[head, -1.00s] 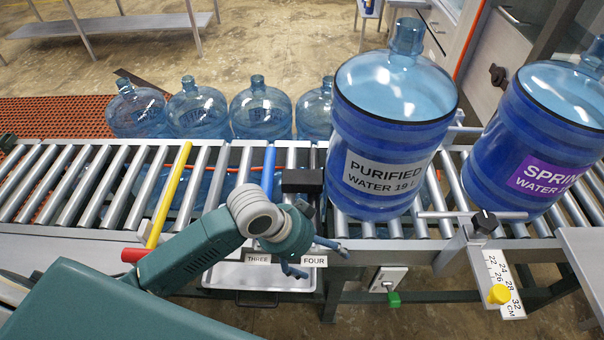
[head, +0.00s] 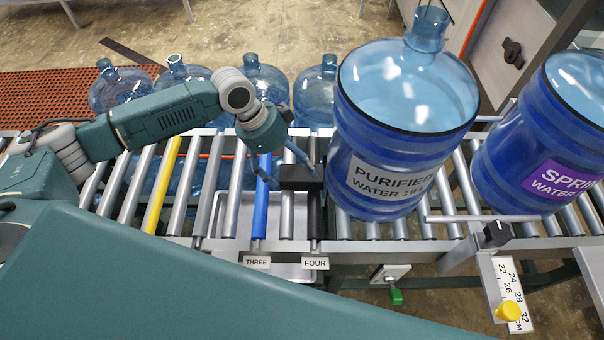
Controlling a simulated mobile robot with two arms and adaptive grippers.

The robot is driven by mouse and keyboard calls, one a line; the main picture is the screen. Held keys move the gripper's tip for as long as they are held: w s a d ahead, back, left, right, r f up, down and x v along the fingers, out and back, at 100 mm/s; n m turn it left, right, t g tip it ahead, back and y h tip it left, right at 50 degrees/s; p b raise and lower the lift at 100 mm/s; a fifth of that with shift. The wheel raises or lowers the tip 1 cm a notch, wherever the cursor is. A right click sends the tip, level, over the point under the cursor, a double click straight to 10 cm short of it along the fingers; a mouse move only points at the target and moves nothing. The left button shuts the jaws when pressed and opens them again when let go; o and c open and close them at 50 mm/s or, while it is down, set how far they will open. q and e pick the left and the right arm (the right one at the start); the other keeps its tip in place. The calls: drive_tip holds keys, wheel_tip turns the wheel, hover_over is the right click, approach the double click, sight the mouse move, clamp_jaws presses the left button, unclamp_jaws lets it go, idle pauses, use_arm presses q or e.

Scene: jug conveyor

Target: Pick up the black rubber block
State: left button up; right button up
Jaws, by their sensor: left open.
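My left gripper (head: 291,178) is open and comes down over the block from behind left. One blue finger shows at the block's left, the other crosses over its upper right part. I cannot tell whether the fingers touch it. My right gripper is not in view.
A second jug labelled SPRING (head: 553,135) stands to the right. Several empty jugs (head: 263,85) stand behind the conveyor. A blue roller (head: 261,200) and a yellow roller (head: 163,185) lie left of the block. A ruler with a yellow knob (head: 509,311) is at the front right.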

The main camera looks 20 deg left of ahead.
sight(296, 176)
use_arm(q)
drive_tip(key=shift+w+f, duration=0.1)
drive_tip(key=shift+f, duration=0.3)
drive_tip(key=p+x, duration=0.1)
drive_tip(key=x, duration=0.1)
drive_tip(key=p+x, duration=0.1)
drive_tip(key=x, duration=0.1)
drive_tip(key=shift+a+f, duration=0.15)
drive_tip(key=shift+f, duration=0.35)
drive_tip(key=c, duration=1.5)
drive_tip(key=shift+c, duration=0.2)
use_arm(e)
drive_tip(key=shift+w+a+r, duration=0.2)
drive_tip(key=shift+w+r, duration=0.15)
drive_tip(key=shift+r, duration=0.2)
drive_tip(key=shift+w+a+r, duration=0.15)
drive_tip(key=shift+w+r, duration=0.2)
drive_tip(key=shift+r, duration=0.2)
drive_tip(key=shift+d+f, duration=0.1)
